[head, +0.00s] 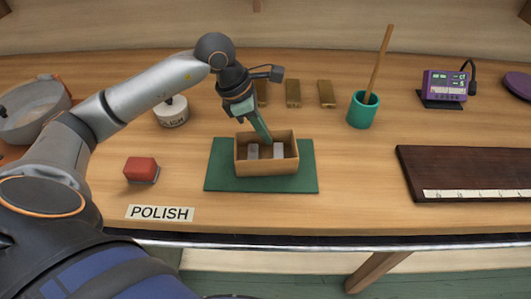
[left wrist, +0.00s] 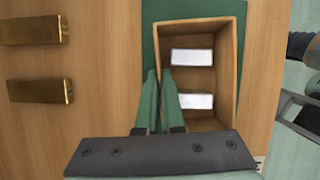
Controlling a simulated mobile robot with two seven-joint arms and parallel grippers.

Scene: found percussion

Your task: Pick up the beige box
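The beige box (head: 266,168) is an open wooden box on a dark green mat (head: 222,175). Two pale silver blocks lie inside it, and they also show in the left wrist view (left wrist: 192,57). My left gripper (head: 265,134) reaches down at the far wall of the box. In the left wrist view its two green fingers (left wrist: 160,78) straddle that wall, one inside and one outside, closed closely on it. The box (left wrist: 229,70) appears level, with no clear gap from the mat.
Several brass bars (head: 293,93) lie behind the box. A teal cup (head: 362,110) with a wooden stick stands right of them. A red block (head: 140,170) and a POLISH label (head: 160,213) are at left. A dark board (head: 465,175) lies at right.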

